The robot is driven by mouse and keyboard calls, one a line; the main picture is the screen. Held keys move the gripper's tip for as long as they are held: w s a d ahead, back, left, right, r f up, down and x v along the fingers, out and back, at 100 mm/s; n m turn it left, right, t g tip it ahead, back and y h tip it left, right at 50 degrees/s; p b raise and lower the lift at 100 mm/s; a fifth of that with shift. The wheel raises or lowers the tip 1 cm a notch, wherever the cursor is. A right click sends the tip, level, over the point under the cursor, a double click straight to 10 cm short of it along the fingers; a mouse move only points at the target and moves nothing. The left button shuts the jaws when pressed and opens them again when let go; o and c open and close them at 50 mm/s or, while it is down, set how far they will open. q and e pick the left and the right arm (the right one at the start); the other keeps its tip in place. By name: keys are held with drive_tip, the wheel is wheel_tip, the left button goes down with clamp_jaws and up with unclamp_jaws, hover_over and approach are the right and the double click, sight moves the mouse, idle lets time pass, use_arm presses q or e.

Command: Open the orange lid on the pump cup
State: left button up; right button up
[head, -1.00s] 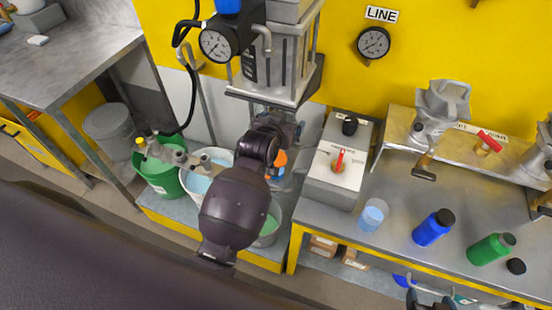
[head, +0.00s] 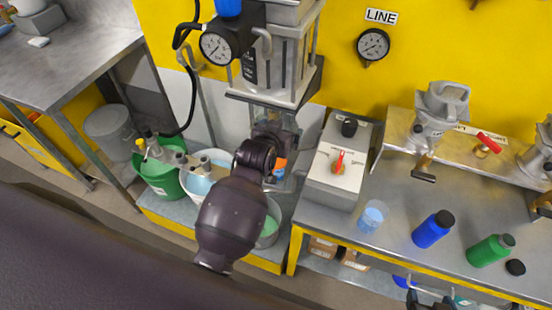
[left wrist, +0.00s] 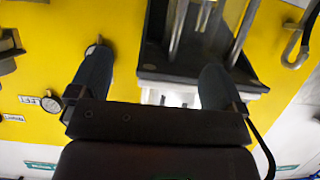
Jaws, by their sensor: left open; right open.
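A small orange patch (head: 281,163), which looks like the orange lid, shows low under the pump column, just right of my left arm. The pump cup around it is mostly hidden by the arm, so I cannot tell how the lid sits. My right gripper (head: 430,304) is open and empty at the bottom edge, only partly in view.
The grey pump frame (head: 276,95) stands against the yellow wall. A control box with a red knob (head: 338,166) is right of it.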

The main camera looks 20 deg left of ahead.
use_arm(q)
drive_tip(key=s+f, duration=0.2)
drive_tip(key=s, duration=1.6)
drive_tip(key=shift+s+a, duration=0.25)
drive_tip(key=shift+a, duration=0.05)
drive_tip(key=w+f+b, duration=0.2)
drive_tip(key=w+f, duration=0.1)
drive_tip(key=f, duration=0.1)
drive_tip(key=shift+w+f, duration=0.35)
drive_tip(key=shift+w, duration=0.05)
drive_tip(key=b+x, duration=0.1)
drive_tip(key=x, duration=0.3)
drive_tip(key=shift+w+f, duration=0.15)
drive_tip(key=shift+w, duration=0.1)
drive_tip(key=shift+c, duration=0.3)
